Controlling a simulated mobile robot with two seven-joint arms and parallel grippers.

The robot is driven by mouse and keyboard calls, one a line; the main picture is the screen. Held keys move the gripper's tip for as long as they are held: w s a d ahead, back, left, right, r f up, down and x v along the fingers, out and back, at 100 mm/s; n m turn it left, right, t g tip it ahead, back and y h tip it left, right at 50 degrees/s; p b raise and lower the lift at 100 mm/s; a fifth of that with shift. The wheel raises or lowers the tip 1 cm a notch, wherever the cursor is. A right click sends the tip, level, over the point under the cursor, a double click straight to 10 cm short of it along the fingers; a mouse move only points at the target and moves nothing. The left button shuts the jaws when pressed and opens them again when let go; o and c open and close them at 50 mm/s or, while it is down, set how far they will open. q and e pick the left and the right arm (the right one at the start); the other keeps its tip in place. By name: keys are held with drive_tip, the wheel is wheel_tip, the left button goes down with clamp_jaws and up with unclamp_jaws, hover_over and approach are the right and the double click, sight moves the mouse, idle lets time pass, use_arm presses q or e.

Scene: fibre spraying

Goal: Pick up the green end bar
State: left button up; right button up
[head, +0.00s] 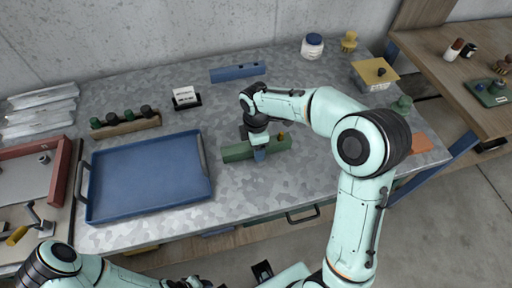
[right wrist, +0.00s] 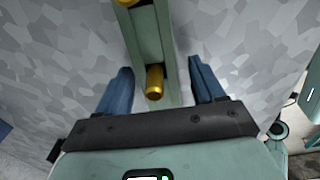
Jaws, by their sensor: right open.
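The green end bar (head: 236,152) lies on the grey mottled worktop, right of the blue tray. In the right wrist view the green bar (right wrist: 149,45) runs up between the blue fingers, with a brass peg (right wrist: 155,82) standing on it. My right gripper (head: 260,154) is over the bar, and its arm and fingers hide part of it. Its two blue fingers (right wrist: 165,88) are open, one on each side of the bar, with gaps showing. My left arm shows at the bottom left; its gripper is not in view.
The blue tray (head: 205,155) stands left of the bar. A blue bar (head: 238,72), a card holder (head: 186,98) and a rack of dark-capped bottles (head: 126,125) stand behind. A yellow-topped box (head: 375,74) is at the back right. Bare worktop surrounds the green bar.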

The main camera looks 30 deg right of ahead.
drive_tip(key=c, duration=1.2)
drive_tip(key=shift+r, duration=0.1)
clamp_jaws()
